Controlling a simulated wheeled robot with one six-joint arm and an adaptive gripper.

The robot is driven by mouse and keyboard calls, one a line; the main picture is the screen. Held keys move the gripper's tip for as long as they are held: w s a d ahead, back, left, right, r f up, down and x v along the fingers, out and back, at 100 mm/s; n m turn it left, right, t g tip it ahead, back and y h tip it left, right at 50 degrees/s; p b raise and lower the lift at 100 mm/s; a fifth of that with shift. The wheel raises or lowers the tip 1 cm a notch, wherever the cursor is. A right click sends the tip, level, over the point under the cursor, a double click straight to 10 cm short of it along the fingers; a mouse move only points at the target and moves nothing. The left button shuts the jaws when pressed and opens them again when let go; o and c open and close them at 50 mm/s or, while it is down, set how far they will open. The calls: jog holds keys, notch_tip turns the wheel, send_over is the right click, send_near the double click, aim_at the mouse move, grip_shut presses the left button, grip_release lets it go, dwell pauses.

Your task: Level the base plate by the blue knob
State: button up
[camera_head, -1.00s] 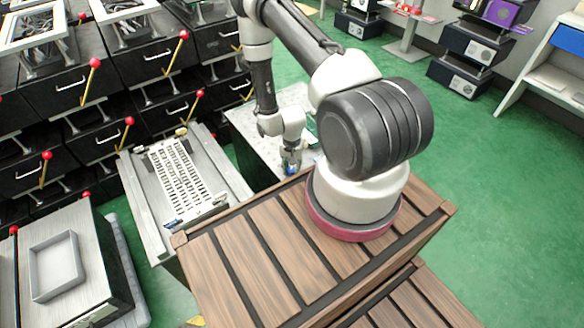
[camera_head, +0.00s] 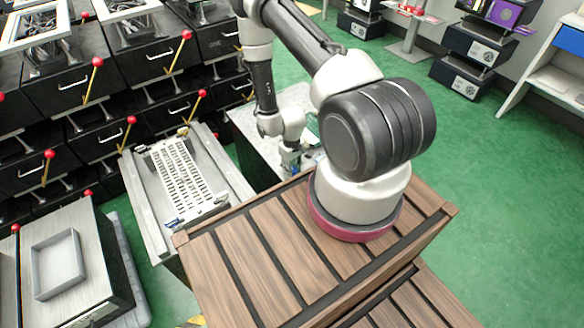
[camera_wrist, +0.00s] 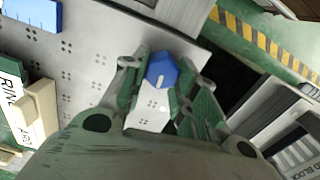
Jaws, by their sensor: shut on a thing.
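The blue knob (camera_wrist: 161,71) is faceted and sits between the two fingertips of my gripper (camera_wrist: 158,76) in the wrist view. My gripper is shut on it. The light grey base plate (camera_wrist: 95,55), with groups of small holes, lies under the knob in the wrist view. In the head view my gripper (camera_head: 289,160) reaches down at the grey table (camera_head: 240,118) behind the wooden deck. The knob is mostly hidden by the gripper there, and I cannot tell the plate's tilt.
Black drawer units with red-knobbed levers (camera_head: 95,62) fill the back left. A yellow-black striped edge (camera_wrist: 262,40) runs beside the plate. Green floor (camera_head: 490,170) is clear on the right.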

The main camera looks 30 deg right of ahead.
jog(key=n, duration=0.5)
jog(key=shift+a+n, duration=0.15)
jog(key=shift+n, duration=0.15)
jog(key=n, duration=0.4)
jog(key=shift+a+n, duration=0.1)
jog(key=shift+n, duration=0.3)
jog(key=o, duration=1)
jog(key=shift+s, duration=0.15)
notch_tip(320, 180, up, 12)
dwell(0.3)
